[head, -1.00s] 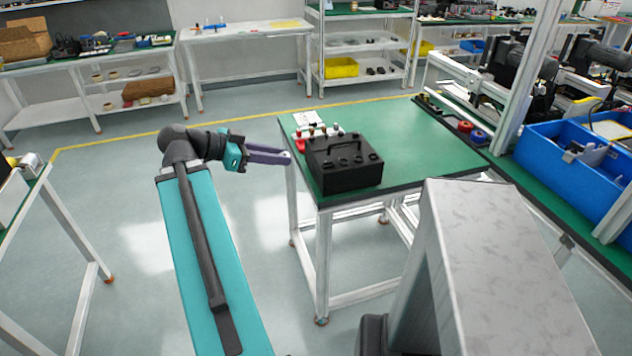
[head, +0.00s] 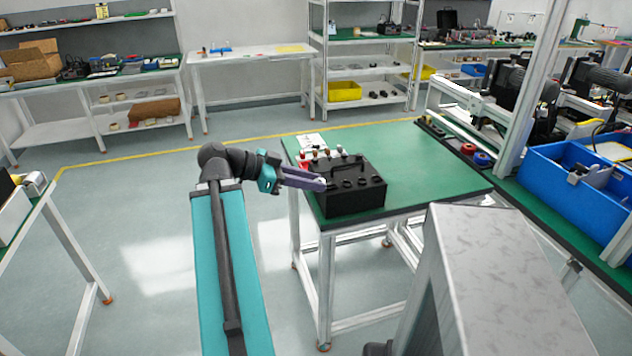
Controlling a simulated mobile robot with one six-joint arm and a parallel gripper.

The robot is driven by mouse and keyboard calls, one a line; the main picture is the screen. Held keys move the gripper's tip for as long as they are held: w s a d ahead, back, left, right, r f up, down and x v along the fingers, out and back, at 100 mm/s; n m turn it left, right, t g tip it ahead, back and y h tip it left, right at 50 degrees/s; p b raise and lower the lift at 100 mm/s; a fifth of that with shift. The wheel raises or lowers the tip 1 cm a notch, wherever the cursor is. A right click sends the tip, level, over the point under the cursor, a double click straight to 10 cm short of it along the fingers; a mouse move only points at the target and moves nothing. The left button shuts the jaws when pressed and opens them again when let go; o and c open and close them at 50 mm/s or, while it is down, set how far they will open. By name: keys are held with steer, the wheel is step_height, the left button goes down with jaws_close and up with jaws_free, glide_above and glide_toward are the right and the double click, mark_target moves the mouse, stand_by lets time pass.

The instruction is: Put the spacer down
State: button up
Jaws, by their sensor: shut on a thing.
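My gripper (head: 318,184), with purple-grey fingers, points right at the near table's left edge. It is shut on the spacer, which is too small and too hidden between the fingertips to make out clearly. The fingertips overlap the left front side of a black block (head: 352,200) in the picture; I cannot tell whether they touch it. The block has round holes and a handle-like bar on top, and stands on the green table (head: 430,170).
Several small red, white and brown pieces (head: 303,160) stand behind the block, by a white sheet (head: 312,140). The table's right part is clear. A blue bin (head: 570,190) stands on the bench at right. A yellow bin (head: 345,91) sits on the back shelf.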

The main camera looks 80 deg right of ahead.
steer(key=shift+d+r+p, duration=0.15)
steer(key=shift+r+p, duration=0.05)
steer(key=shift+p, duration=0.1)
steer(key=w+d+f+p, duration=0.1)
steer(key=d+p, duration=0.8)
steer(key=d, duration=0.6)
steer(key=shift+w+d+f, duration=0.25)
steer(key=shift+w+f, duration=0.15)
steer(key=shift+f+p, duration=0.1)
steer(key=shift+p, duration=0.2)
step_height(320, 180, down, 3)
steer(key=shift+f+p, duration=0.2)
steer(key=shift+p, duration=0.65)
steer(key=shift+f+b, duration=0.6)
steer(key=shift+b, duration=0.4)
